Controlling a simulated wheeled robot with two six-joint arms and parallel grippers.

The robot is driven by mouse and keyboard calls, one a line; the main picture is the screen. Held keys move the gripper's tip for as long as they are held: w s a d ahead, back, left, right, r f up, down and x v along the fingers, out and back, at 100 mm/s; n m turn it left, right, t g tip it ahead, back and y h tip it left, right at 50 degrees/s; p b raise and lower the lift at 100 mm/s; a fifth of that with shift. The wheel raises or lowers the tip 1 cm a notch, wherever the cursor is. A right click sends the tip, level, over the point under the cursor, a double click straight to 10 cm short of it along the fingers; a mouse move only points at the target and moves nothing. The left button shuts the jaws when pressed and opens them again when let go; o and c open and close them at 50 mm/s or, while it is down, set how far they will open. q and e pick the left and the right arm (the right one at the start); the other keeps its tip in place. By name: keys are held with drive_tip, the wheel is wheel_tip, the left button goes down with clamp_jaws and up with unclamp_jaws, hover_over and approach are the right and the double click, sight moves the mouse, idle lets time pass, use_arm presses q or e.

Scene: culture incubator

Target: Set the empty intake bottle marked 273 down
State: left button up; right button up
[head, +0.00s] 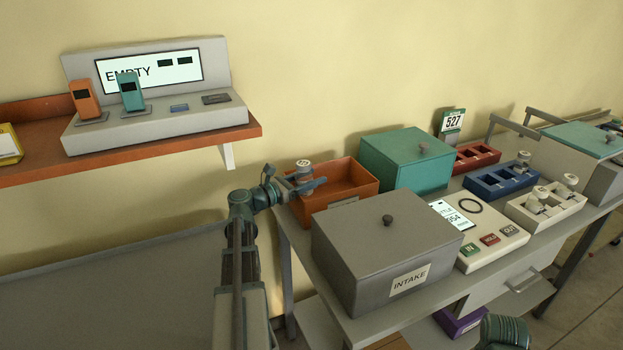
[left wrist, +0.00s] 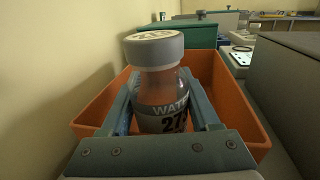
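The bottle marked 27-something (left wrist: 162,90) is clear with a grey-white cap and a label reading "WAT..."; the last digit is hidden. It looks empty and upright. My left gripper (left wrist: 163,118) is shut around its body. In the head view the bottle (head: 303,170) and my left gripper (head: 304,186) are at the left end of the orange open bin (head: 352,174). The bin (left wrist: 252,112) lies around and beyond the bottle in the left wrist view. Whether the bottle's base touches the bin floor is hidden. My right gripper is not visible.
A grey INTAKE box (head: 350,235) stands just in front of the bin, and a teal lidded box (head: 405,160) to its right. A white button panel (head: 490,235), a blue rack (head: 500,180) and a cream rack with bottles (head: 545,212) stand further right. A shelf (head: 190,142) hangs above left.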

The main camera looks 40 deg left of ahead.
use_arm(q)
drive_tip(key=o, duration=0.4)
drive_tip(key=shift+s+d+f, duration=0.1)
drive_tip(key=shift+d+f, duration=0.1)
drive_tip(key=shift+f, duration=0.1)
drive_tip(key=shift+r+p, duration=0.5)
drive_tip(key=shift+p, duration=0.1)
drive_tip(key=v, duration=1.2)
drive_tip(key=shift+a, duration=0.2)
drive_tip(key=shift+r, duration=0.15)
